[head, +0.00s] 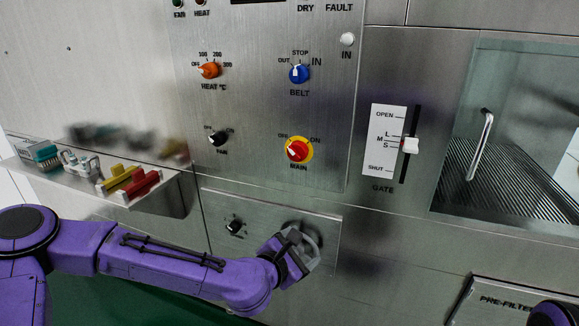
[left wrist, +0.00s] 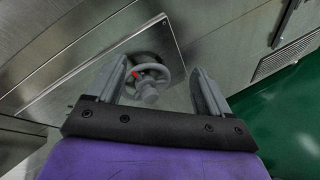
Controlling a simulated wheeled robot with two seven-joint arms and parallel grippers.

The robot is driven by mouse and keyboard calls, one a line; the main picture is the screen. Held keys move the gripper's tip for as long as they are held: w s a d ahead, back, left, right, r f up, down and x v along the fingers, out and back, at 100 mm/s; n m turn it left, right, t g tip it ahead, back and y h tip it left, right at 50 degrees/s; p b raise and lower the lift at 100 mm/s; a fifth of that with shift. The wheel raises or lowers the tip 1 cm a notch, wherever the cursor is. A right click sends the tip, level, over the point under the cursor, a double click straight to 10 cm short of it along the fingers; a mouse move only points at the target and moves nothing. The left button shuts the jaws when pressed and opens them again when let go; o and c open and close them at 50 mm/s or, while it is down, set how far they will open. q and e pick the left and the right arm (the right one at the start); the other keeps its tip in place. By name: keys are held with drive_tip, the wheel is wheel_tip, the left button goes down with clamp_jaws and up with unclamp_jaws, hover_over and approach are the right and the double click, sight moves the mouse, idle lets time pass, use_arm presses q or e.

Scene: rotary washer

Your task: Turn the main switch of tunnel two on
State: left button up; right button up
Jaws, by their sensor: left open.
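The main switch (head: 298,150) is a red knob on a yellow plate, low on the steel control panel in the head view. Its white mark points up-left, towards OFF. My left gripper (head: 303,243) is below it, in front of a lower panel. A grey handwheel (left wrist: 148,75) shows between its two spread fingers in the left wrist view (left wrist: 158,70). The gripper is open. I cannot tell whether the fingers touch the wheel. The gripper partly hides the wheel in the head view. My right gripper is out of view. No tunnel number is readable.
Orange heat (head: 209,70), blue belt (head: 299,73) and black fan (head: 217,138) knobs surround the main switch. A gate slider (head: 410,146) and a door handle (head: 480,144) are to the right. A shelf (head: 172,192) with coloured items juts out at left.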

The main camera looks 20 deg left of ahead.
sight(294, 153)
use_arm(q)
drive_tip(key=w+a+r+n+t+y, duration=0.1)
drive_tip(key=a+r+n+t, duration=0.2)
drive_tip(key=r, duration=0.5)
drive_tip(key=w+a+r+n+t, duration=0.1)
drive_tip(key=w+a+r+n, duration=0.2)
drive_tip(key=r, duration=0.5)
drive_tip(key=w, duration=0.3)
drive_tip(key=w+p, duration=0.1)
drive_tip(key=w, duration=0.2)
drive_tip(key=w+p, duration=0.1)
drive_tip(key=w, duration=0.2)
drive_tip(key=shift+r, duration=0.35)
drive_tip(key=shift+w, duration=0.25)
drive_tip(key=shift+c, duration=0.3)
drive_tip(key=c, duration=1)
